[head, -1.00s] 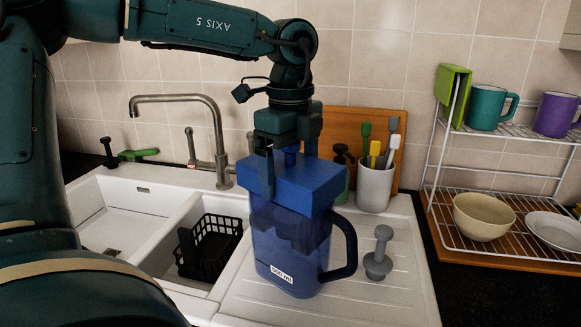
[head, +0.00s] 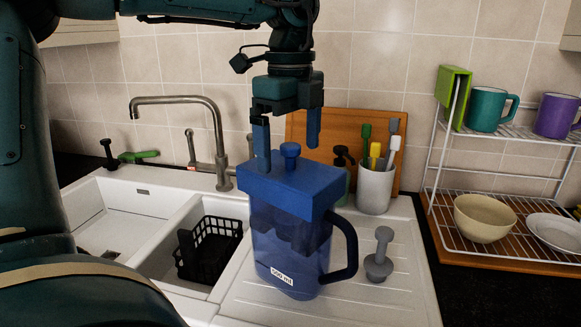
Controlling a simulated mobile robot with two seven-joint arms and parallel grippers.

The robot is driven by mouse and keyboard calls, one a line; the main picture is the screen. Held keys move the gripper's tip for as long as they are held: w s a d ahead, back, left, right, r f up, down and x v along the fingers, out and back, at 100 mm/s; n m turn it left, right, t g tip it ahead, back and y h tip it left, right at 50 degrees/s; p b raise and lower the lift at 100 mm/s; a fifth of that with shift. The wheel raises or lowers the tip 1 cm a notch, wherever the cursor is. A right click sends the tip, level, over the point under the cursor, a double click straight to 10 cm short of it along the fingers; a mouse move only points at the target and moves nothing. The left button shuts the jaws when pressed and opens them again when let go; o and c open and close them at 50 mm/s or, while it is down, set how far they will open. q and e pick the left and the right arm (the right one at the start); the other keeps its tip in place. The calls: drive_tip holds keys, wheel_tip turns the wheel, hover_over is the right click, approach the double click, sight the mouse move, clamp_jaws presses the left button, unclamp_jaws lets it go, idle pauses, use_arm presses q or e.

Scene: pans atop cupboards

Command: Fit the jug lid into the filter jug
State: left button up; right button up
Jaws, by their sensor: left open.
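The blue jug lid (head: 290,187), with a round knob on top, sits on the mouth of the filter jug (head: 285,255). The jug is see-through blue with a dark handle on its right and a white label low on its front. It stands upright on the drainboard. The lid looks roughly level; I cannot tell how deep it is seated. My left gripper (head: 288,143) is open above the lid, its fingers pointing down on either side of the knob and apart from it. My right gripper is out of view.
A black basket (head: 208,250) sits in the sink at left, near the tap (head: 215,140). A dish rack (head: 500,220) is at right.

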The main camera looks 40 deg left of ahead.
use_arm(q)
wheel_tip(320, 180, up, 8)
idle(0.7)
